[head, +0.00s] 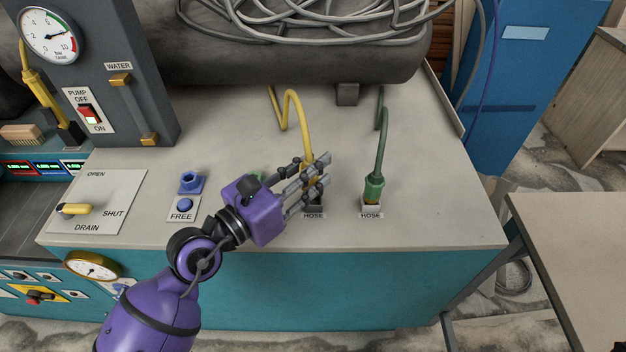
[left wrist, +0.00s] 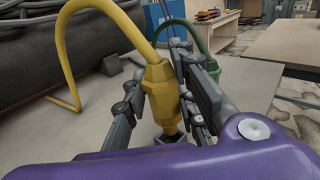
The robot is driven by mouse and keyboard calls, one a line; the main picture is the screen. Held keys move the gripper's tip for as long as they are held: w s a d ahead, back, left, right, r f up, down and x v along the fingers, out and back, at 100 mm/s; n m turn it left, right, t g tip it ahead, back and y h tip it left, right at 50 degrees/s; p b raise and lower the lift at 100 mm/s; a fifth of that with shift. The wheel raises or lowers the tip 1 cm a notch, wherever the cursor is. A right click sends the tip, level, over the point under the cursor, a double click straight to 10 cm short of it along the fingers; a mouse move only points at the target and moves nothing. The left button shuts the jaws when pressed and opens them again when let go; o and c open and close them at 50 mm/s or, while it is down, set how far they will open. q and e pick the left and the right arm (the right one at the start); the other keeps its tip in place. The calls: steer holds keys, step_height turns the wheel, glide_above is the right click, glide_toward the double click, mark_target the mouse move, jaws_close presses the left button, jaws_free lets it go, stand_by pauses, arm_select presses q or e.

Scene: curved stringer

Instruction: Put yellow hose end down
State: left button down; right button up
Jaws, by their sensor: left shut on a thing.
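The yellow hose (head: 289,101) arches up from the grey bench top and comes down to its end at my left gripper. My left gripper (head: 312,180) is shut on the yellow hose end (left wrist: 161,92), which stands upright between the fingers in the left wrist view. The end's tip is at the dark holder labelled HOSE (head: 314,212); the fingers partly hide it, and I cannot tell whether it is seated. A green hose end (head: 374,188) stands upright in a second HOSE holder just to the right. My right gripper is not in view.
A DRAIN lever (head: 74,208) is further left. A dark tank (head: 290,62) with coiled hose is behind. The bench top (head: 440,205) is clear at right.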

mark_target(313, 182)
arm_select(q)
steer(key=shift+w+d+f, duration=0.25)
steer(key=shift+w+f, duration=0.15)
steer(key=shift+f, duration=0.2)
steer(key=f, duration=0.2)
steer(key=f+b, duration=0.1)
steer(key=shift+w+d+f, duration=0.15)
steer(key=shift+w+f, duration=0.1)
steer(key=shift+w, duration=0.05)
steer(key=shift+f, duration=0.2)
steer(key=c, duration=1.5)
jaws_free()
steer(key=shift+o, duration=0.3)
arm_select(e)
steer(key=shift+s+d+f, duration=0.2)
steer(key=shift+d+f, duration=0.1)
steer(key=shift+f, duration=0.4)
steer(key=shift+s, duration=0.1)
arm_select(q)
steer(key=shift+r, duration=0.1)
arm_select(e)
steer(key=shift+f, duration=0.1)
